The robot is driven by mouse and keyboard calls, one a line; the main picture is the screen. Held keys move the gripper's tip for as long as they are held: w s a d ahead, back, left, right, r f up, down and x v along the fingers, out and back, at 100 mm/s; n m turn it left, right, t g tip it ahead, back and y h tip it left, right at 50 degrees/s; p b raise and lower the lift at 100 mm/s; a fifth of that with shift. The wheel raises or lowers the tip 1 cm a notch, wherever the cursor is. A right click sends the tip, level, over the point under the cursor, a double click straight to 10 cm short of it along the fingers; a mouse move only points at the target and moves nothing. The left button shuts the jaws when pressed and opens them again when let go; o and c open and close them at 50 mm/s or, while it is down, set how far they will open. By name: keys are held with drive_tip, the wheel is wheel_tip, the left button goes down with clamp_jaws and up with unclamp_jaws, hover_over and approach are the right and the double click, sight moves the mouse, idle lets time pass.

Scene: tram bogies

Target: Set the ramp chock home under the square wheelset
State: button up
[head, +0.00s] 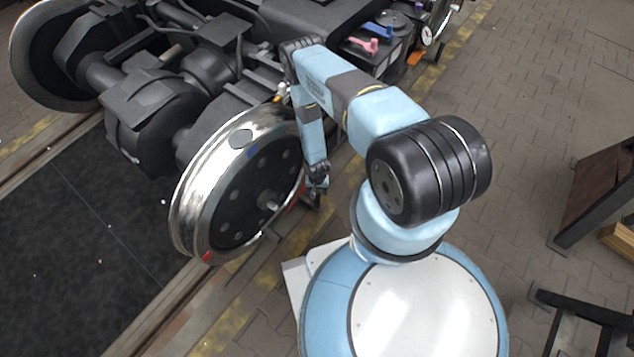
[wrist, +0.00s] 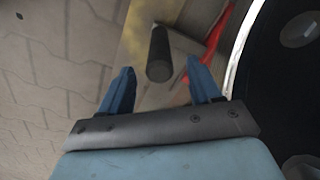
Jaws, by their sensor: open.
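A large shiny steel wheel (head: 235,185) of the near wheelset stands on the rail. A red piece (head: 298,196), possibly part of the ramp chock, shows low at its right side, partly hidden by my arm. In the wrist view a red bar (wrist: 221,32) runs beside the wheel's bright rim (wrist: 243,45). My gripper (head: 318,190) is low, just right of the wheel. In the wrist view my gripper (wrist: 160,80) is open, and a dark upright cylinder (wrist: 159,55), like a handle, shows between and beyond its fingertips. I cannot tell whether they touch it.
Another small red piece (head: 207,256) sits at the wheel's lower left. The dark bogie frame (head: 165,105) fills the upper left. Pink (head: 366,46) and blue (head: 386,19) items lie on a box at the back.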

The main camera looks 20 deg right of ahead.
wheel_tip(320, 180, up, 9)
idle(0.4)
drive_tip(key=shift+r, duration=0.1)
idle(0.4)
